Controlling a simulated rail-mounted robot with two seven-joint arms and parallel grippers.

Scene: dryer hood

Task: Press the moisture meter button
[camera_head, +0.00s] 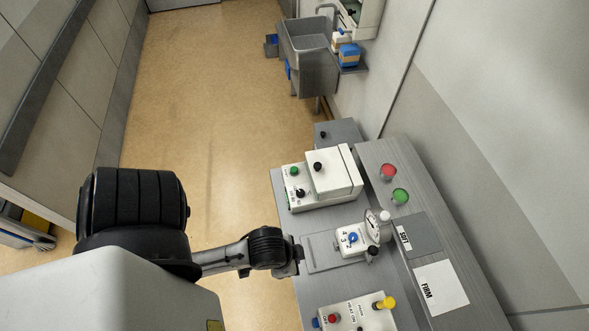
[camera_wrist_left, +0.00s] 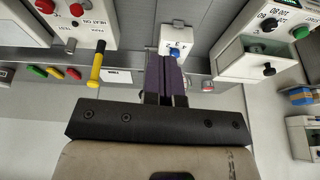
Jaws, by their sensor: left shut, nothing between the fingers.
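A small white device (camera_head: 347,241) with a blue round control (camera_head: 352,239), printed numbers and a round dial gauge (camera_head: 374,226) sits on a grey plate on the bench; it looks like the moisture meter. A black knob (camera_head: 373,250) is at its lower right. In the left wrist view the white device (camera_wrist_left: 173,37) and its blue control (camera_wrist_left: 174,52) are just beyond my fingertips. My left gripper (camera_head: 297,257) is shut and empty, just left of the device and apart from it in the head view. It also shows in the left wrist view (camera_wrist_left: 166,58). My right gripper is out of view.
A white box (camera_head: 320,180) with a green button and black knobs stands behind the device. A control box (camera_head: 352,315) with red buttons and a yellow knob stands in front.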

